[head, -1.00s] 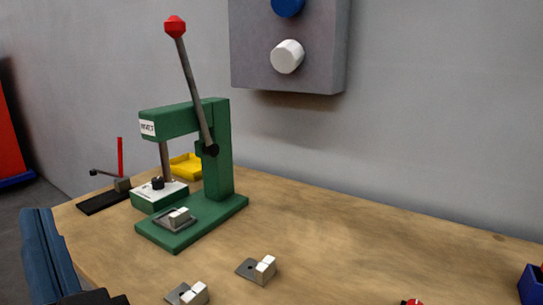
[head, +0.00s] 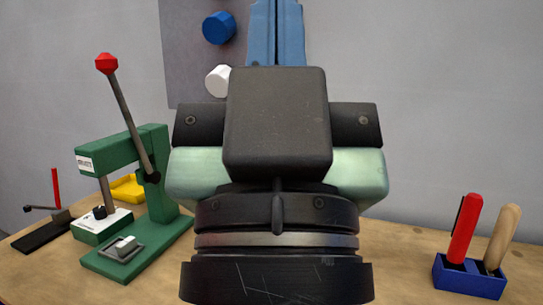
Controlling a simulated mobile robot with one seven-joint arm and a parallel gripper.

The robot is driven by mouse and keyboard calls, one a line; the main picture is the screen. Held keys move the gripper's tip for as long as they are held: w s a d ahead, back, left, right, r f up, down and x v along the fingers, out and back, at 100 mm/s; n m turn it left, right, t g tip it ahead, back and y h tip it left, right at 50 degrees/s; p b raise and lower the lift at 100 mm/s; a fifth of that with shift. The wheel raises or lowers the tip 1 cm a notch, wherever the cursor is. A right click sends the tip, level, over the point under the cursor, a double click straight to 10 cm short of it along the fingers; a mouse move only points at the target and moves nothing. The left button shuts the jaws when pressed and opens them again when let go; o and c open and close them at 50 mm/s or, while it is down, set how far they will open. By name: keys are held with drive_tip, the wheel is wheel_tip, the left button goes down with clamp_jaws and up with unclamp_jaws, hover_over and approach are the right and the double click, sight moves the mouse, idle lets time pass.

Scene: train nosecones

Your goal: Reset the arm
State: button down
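My gripper (head: 275,35) stands upright in the middle of the head view, close to the camera. Its two blue fingers point up, side by side with only a thin seam between them, and look shut with nothing visible held. Their tips reach the top edge of the picture. My black wrist and pale green gripper body cover the centre and hide much of the table and wall behind. The green press (head: 160,190) stands to the left of my arm. Its lever (head: 130,115) with a red knob is raised, leaning up and left.
A blue holder (head: 468,277) with a red-handled and a wooden-handled tool stands at the right on the wooden table (head: 400,262). A yellow tray (head: 127,188) and a black fixture with a red lever (head: 56,188) are at the left. A wall box carries a blue button (head: 219,28) and white button (head: 217,80).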

wheel_tip(320, 180, up, 17)
drive_tip(key=p, duration=1.5)
